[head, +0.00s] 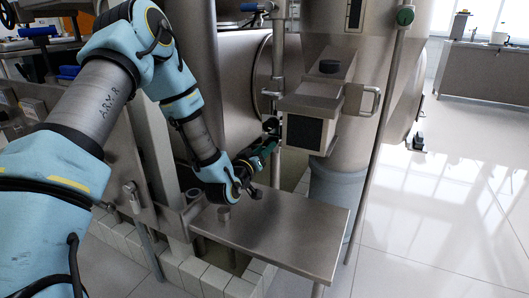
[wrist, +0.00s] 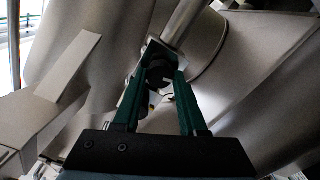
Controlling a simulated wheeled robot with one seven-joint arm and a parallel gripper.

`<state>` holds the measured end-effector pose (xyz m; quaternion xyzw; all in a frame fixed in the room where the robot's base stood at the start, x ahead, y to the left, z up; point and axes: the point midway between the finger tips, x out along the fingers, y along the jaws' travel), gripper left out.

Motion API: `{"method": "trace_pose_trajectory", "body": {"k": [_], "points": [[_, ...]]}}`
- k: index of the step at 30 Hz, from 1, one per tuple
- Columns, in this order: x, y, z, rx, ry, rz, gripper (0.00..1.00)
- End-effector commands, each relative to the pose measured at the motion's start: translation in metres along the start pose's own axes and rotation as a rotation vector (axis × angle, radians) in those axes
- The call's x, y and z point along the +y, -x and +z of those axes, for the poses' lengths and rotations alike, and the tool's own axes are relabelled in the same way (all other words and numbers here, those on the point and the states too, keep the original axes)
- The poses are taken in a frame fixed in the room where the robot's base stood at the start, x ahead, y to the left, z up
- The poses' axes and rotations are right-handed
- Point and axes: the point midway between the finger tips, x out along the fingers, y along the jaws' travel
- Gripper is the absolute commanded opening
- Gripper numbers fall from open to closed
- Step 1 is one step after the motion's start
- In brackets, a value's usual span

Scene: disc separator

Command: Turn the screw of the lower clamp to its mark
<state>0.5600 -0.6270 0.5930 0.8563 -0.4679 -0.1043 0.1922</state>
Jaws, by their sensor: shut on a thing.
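My gripper (wrist: 158,75) has green fingers. They are shut on a dark, rounded screw head (wrist: 158,70) at the lower clamp (wrist: 170,52). The clamp is a metal piece on a slanting metal rod, seen just beyond the fingertips in the wrist view. In the head view my gripper (head: 270,142) reaches up and right to a small dark fitting (head: 271,126) by the upright pipe, beside the large steel drum. The screw is too small there to make out. Small pale and yellowish spots show by the fingers, but I cannot tell whether one is the mark.
A steel table (head: 290,238) lies below my wrist, with a small metal knob on it. A box with a dark front (head: 305,131) and a handle stands close right of my gripper. A slim upright pole (head: 385,110) is farther right.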

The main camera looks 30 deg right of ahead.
Motion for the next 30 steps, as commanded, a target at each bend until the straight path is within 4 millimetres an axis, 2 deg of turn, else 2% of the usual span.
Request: {"method": "trace_pose_trajectory", "body": {"k": [12, 29, 30], "points": [[0.0015, -0.0001, 0.0023, -0.003, -0.19, 0.003, 0.0], [0.0007, 0.0002, 0.0022, -0.005, -0.217, 0.002, 0.0], [0.0007, 0.0002, 0.0022, -0.005, -0.217, 0.002, 0.45]]}}
